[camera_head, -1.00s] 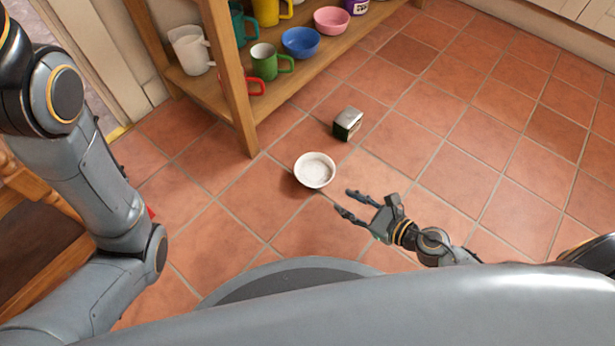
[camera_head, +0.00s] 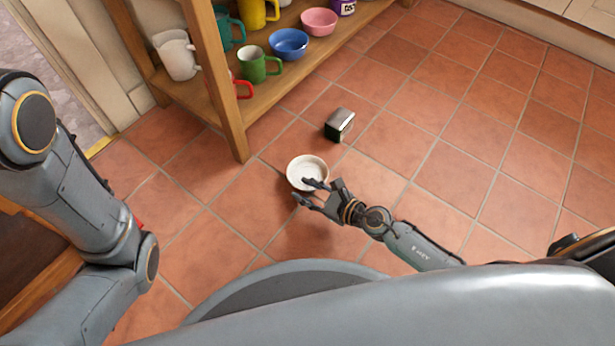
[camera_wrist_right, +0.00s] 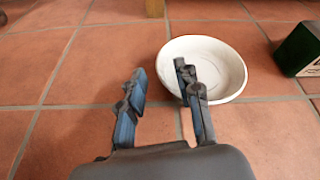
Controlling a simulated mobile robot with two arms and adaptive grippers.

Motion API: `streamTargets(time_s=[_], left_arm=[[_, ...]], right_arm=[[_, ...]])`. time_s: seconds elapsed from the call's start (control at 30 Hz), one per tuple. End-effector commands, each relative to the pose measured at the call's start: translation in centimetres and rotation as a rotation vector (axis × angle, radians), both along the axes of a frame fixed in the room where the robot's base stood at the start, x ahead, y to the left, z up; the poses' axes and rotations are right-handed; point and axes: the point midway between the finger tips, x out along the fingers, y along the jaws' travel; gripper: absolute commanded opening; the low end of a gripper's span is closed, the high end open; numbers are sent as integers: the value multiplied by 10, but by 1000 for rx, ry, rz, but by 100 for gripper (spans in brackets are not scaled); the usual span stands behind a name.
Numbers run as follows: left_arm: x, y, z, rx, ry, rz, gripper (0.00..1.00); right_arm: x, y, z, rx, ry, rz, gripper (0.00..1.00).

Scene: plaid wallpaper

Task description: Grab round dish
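The round dish (camera_head: 304,165) is a small white bowl standing upright on the tiled floor, in the middle of the head view. In the right wrist view the dish (camera_wrist_right: 228,62) is just beyond my right gripper and to the right. My right gripper (camera_head: 304,189) is open and empty at the dish's near edge. In the wrist view the right gripper (camera_wrist_right: 158,75) has its right finger overlapping the dish's left part and its left finger outside the dish. I cannot tell whether it touches. My left arm is at the left of the head view; its gripper is not in view.
A small dark green and silver box (camera_head: 339,124) stands on the floor just behind the dish. A wooden shelf (camera_head: 236,139) with several mugs and bowls, including a green mug (camera_head: 254,66) and a blue bowl (camera_head: 289,42), is at the back left. The floor to the right is clear.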

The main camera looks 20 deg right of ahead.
Motion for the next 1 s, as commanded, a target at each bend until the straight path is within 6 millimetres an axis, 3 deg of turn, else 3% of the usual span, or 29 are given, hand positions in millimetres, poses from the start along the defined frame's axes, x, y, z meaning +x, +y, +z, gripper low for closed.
streamTargets(time_s=[0.2, 0.43, 0.6, 1.0], left_arm=[[0, 0, -8, 1, 0, 0, 54], [0, 0, -7, 1, 0, 0, 54], [0, 0, -7, 1, 1, 1, 54], [0, 0, -6, 0, 1, 0, 54]], right_arm=[[18, 13, -10, 1, -1, -1, 33], [18, 14, -10, 0, 0, 0, 33], [18, 14, -10, 0, 0, 0, 0], [18, 13, -9, 0, 0, 0, 0]])
